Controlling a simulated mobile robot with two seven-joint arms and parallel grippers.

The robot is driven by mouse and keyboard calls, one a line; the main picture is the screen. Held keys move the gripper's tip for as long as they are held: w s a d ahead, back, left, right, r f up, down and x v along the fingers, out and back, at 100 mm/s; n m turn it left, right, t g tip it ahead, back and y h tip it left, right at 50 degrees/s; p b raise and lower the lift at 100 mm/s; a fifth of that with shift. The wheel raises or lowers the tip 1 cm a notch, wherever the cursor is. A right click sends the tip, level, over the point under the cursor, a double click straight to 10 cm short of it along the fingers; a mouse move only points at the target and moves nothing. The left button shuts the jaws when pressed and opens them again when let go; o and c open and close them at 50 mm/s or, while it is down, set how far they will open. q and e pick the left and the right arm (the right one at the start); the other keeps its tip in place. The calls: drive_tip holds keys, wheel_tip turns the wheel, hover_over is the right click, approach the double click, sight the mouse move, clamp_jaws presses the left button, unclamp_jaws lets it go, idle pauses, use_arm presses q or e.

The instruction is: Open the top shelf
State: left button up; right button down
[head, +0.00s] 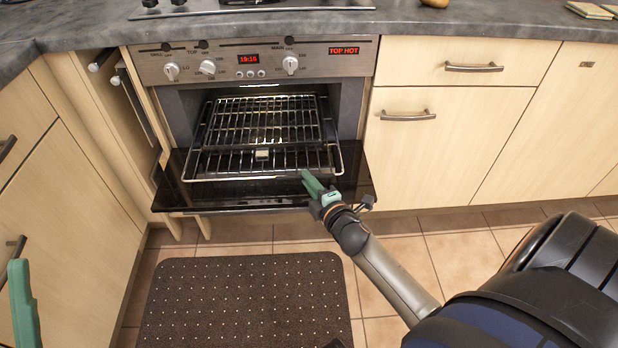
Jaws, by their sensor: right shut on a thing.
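The oven (260,62) stands open, its dark glass door (235,198) folded down flat. Inside is a wire shelf, the upper rack (265,107). A wire shelf (225,177) sticks out in front of it over the door; I cannot tell clearly how the two racks are stacked. My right gripper (311,181), with green fingers, is at the right part of the front rail of the sticking-out shelf and is shut on it. My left gripper (22,302) shows only in part at the left edge, away from the oven; its opening is hidden.
A narrow cabinet (108,110) left of the oven stands open. Drawers and cupboards (455,130) line the right side. A dotted dark mat (245,305) lies on the tiled floor before the oven. The worktop (480,22) runs above.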

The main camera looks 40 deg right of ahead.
use_arm(q)
drive_tip(key=shift+r, duration=0.15)
use_arm(e)
drive_tip(key=c, duration=0.9)
unclamp_jaws()
drive_tip(key=shift+s+a+r, duration=0.1)
drive_tip(key=shift+s, duration=0.4)
use_arm(q)
drive_tip(key=w+a+f+n+g+y+p, duration=0.1)
drive_tip(key=w+f+n+y+p, duration=0.1)
drive_tip(key=w+f+n+y, duration=0.3)
drive_tip(key=shift+w+f+y, duration=0.35)
drive_tip(key=shift+f+y, duration=0.65)
drive_tip(key=shift+f, duration=0.55)
use_arm(e)
drive_tip(key=shift+v, duration=5.8)
